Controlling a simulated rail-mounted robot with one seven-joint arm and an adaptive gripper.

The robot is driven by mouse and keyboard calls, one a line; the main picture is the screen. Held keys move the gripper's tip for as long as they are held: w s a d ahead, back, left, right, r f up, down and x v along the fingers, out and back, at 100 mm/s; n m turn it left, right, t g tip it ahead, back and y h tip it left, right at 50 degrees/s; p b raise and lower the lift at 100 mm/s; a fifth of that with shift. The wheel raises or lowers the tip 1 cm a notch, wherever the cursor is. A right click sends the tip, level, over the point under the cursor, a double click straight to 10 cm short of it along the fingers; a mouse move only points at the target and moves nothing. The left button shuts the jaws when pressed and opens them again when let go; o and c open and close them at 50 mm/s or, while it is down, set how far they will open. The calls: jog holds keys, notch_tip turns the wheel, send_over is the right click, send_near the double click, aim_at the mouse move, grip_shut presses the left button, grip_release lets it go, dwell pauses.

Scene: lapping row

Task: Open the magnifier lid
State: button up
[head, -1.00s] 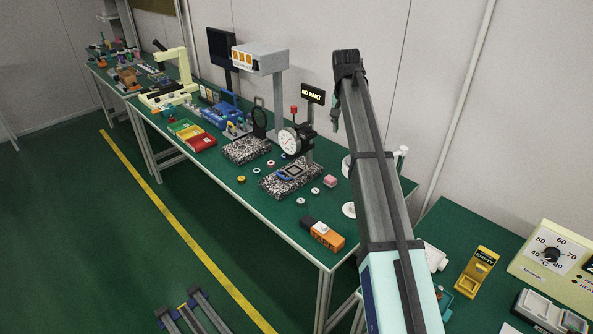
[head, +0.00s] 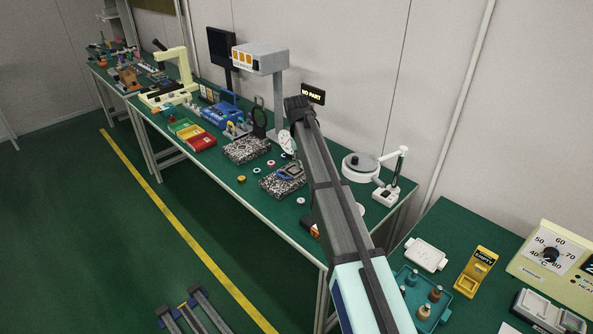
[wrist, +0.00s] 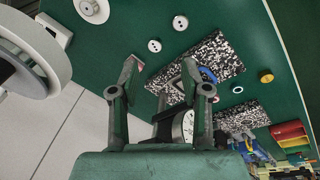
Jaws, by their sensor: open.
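The magnifier I take to be the round grey-white head with a dark knob on top (head: 362,165), beside a jointed white arm on a white base (head: 386,196), at the table's right end in the head view. Its lid looks closed, though the detail is small. In the wrist view a large pale ring (wrist: 58,62), likely the magnifier head, is cut off at the upper left. My gripper (wrist: 161,75) is open and empty over the table, its fingers to the right of that ring and apart from it. My arm hides the gripper in the head view.
A dial gauge (wrist: 188,126) and speckled stone plates (wrist: 213,58) stand near my fingers. Small round parts (wrist: 180,23) lie on the green table. The "NO PART" display (head: 313,94) stands behind my arm. A second table with a yellow holder (head: 477,272) is at right.

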jog(key=a+f, duration=0.1)
jog(key=s+a+f, duration=0.1)
jog(key=a, duration=0.1)
jog(key=shift+s+a+f, duration=0.1)
jog(key=shift+s+f, duration=0.05)
jog(key=shift+f, duration=0.2)
